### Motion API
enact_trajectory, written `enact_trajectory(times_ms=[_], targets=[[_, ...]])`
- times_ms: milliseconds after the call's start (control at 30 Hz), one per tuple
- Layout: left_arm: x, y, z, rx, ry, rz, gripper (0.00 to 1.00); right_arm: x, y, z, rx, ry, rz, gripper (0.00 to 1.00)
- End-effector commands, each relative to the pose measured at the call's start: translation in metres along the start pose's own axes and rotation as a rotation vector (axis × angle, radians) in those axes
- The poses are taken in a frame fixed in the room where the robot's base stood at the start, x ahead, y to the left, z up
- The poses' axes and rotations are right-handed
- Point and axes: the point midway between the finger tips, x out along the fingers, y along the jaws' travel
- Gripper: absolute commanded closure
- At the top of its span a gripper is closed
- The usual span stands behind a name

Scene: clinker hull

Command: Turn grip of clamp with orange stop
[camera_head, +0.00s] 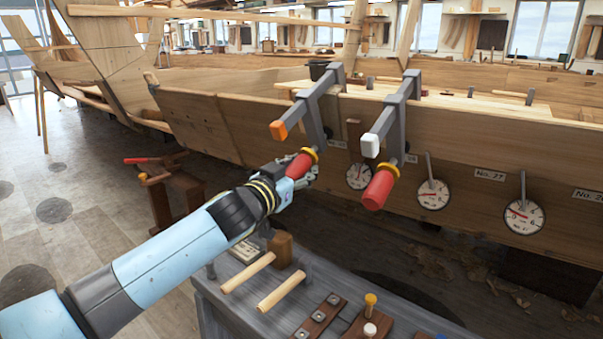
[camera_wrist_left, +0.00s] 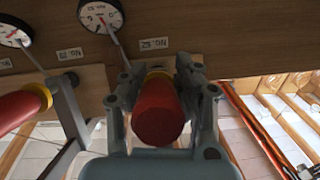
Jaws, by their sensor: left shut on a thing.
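The clamp with the orange stop (camera_head: 278,130) hangs over the top edge of the hull planking in the head view. Its red grip (camera_head: 301,165) has a yellow collar and points down toward me. My left gripper (camera_head: 300,177) is shut around this red grip. In the left wrist view the red grip (camera_wrist_left: 158,112) sits between the two fingers of my left gripper (camera_wrist_left: 160,100). A second clamp with a white stop (camera_head: 371,145) hangs just to the right, with its own red grip (camera_head: 379,188). My right gripper is not in view.
Round dial gauges (camera_head: 433,194) hang along the hull plank (camera_head: 480,140) to the right. Below, a grey bench (camera_head: 215,287) carries wooden dowels (camera_head: 281,291) and small blocks. A dark stand (camera_head: 180,198) is at the left. The floor further left is open.

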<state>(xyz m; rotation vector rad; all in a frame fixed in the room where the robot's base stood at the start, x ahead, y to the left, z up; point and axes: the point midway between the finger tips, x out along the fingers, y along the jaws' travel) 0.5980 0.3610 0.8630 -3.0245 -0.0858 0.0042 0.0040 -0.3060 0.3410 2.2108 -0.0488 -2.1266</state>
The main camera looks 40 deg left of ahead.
Motion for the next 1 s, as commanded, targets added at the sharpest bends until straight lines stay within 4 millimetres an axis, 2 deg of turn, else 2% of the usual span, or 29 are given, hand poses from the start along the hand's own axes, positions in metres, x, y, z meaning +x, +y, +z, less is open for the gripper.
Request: enact_trajectory(times_ms=[433,600,1000], targets=[[-0.001,-0.002,0.006,0.293,0.0,-0.121,1.0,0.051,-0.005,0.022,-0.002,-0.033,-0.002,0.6],[-0.001,-0.004,0.005,0.424,-0.001,-0.176,1.0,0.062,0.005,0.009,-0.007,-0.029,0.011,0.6],[-0.002,-0.008,0.001,0.634,-0.002,-0.263,1.0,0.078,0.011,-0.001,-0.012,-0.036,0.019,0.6]])
